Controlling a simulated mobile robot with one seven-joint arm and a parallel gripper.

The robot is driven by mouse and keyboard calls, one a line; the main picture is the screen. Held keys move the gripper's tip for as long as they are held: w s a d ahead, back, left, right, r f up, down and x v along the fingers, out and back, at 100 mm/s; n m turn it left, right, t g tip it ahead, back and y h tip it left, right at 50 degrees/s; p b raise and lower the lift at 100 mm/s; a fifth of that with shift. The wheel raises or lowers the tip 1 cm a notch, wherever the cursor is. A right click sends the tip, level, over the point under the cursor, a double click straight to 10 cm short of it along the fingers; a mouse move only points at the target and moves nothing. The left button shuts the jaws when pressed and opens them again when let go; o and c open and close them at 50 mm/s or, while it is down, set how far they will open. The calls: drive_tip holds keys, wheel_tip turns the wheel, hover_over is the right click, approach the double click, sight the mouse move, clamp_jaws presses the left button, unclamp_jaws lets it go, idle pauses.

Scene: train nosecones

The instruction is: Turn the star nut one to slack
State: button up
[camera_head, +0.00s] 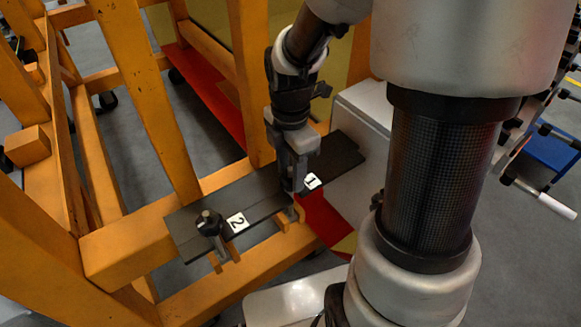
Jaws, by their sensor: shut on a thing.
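A dark flat bar (258,208) lies across the orange wooden frame and carries white labels. The label marked 1 (310,181) is right beside my gripper (293,188). My gripper points down and is shut at the spot where star nut one sits; the nut itself is hidden by the fingers. The label marked 2 (237,221) is further left and nearer. Beside it star nut two (209,222), a black knob with a stud on top, stands upright on the bar with nothing touching it.
Orange beams (152,100) rise close behind and left of the bar. A white box (362,125) stands close to the right of my gripper. A red panel (322,217) lies below the bar. Grey floor (500,255) is open at the right.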

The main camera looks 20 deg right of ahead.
drive_tip(key=shift+n, duration=0.4)
drive_tip(key=o, duration=1)
drive_tip(key=shift+o, duration=0.2)
wheel_tip(320, 180, up, 18)
drive_tip(key=p, duration=0.1)
drive_tip(key=shift+f+p, duration=0.25)
drive_tip(key=shift+p, duration=0.15)
drive_tip(key=s+r+m+t, duration=0.1)
drive_tip(key=s+m, duration=0.4)
drive_tip(key=m, duration=0.6)
drive_tip(key=s+r+m+t+p, duration=0.1)
drive_tip(key=s+m+t, duration=0.3)
drive_tip(key=m, duration=0.6)
drive_tip(key=shift+s+a+r+m+t+p, duration=0.3)
drive_tip(key=shift+s+r+m, duration=0.1)
drive_tip(key=shift+s+r, duration=0.45)
